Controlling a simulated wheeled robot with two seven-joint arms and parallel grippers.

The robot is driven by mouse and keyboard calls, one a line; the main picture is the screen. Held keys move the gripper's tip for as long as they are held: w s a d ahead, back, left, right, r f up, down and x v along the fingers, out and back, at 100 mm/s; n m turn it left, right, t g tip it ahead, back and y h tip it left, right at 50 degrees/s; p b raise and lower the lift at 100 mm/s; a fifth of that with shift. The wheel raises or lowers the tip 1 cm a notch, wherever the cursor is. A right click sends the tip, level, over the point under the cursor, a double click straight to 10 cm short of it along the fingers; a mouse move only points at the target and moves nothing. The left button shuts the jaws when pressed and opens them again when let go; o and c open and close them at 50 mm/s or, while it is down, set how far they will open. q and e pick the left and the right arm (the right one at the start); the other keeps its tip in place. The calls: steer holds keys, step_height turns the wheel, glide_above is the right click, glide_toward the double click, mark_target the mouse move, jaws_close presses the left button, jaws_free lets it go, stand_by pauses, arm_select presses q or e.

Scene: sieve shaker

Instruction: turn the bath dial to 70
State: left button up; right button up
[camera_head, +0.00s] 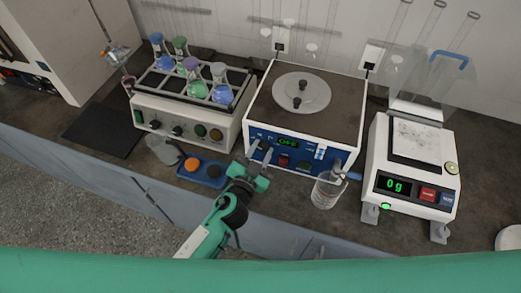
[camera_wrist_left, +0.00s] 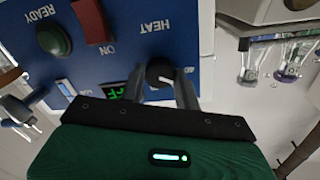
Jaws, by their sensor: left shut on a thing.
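The bath (camera_head: 354,88) is the white box with a dark top and a blue front panel. Its green display (camera_head: 288,142) appears to read OFF; part of it shows in the left wrist view (camera_wrist_left: 115,92). My left gripper (camera_head: 259,153) is at the left part of the panel. In the left wrist view, the black dial (camera_wrist_left: 160,71) sits between the two fingers of the left gripper (camera_wrist_left: 161,86), which is shut on it. The dial's pointer and scale are mostly hidden. My right gripper is not in view.
Right of the panel stands a glass beaker (camera_head: 325,192), with a balance (camera_head: 412,165) beyond it. A blue tray (camera_head: 203,172) with an orange and a dark piece lies left of my gripper. A flask rack (camera_head: 190,110) stands at left.

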arm_select(q)
steer(key=m, duration=0.3)
steer(key=shift+m+p, duration=0.3)
steer(key=shift+p, duration=0.1)
steer(key=m, duration=0.3)
steer(key=shift+d+m+p, duration=0.1)
steer(key=shift+m+p, duration=0.2)
steer(key=shift+p, duration=0.05)
steer(key=m+y+p, duration=0.1)
steer(key=m, duration=0.8)
steer(key=shift+s+d+y, duration=0.1)
steer(key=shift+y, duration=0.2)
steer(key=m+p, duration=0.1)
steer(key=m, duration=0.2)
steer(key=shift+f+m, duration=0.1)
steer(key=shift+m, duration=0.2)
steer(key=m+p, duration=0.1)
steer(key=m, duration=0.4)
steer(key=shift+f+y, duration=0.15)
steer(key=shift+y, duration=0.25)
steer(key=shift+m, duration=0.4)
steer(key=o, duration=1)
